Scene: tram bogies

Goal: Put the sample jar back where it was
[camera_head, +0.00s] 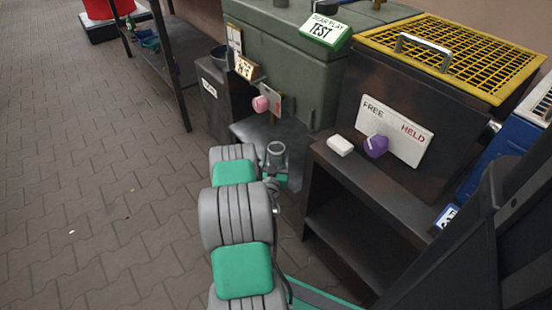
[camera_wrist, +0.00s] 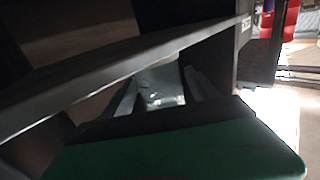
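The sample jar (camera_head: 276,149) looks like a small grey, clear-sided cylinder, standing roughly upright at the end of my arm in the head view. My gripper (camera_head: 275,173) is around it, with the jar's upper part showing above. In the wrist view the pale jar (camera_wrist: 162,86) sits between the two grey fingers of my gripper (camera_wrist: 163,98), which appear closed on its sides. The jar is in front of the dark low surface between the two cabinets. Its lower part is hidden by my gripper.
A dark bench (camera_head: 328,158) with a white block (camera_head: 340,145), purple knob (camera_head: 376,146) and FREE/HELD sign (camera_head: 395,131) stands right. A green cabinet (camera_head: 290,65) and pink knob (camera_head: 260,104) are behind. A dark edge (camera_wrist: 130,62) crosses close in the wrist view. Paved floor at left is clear.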

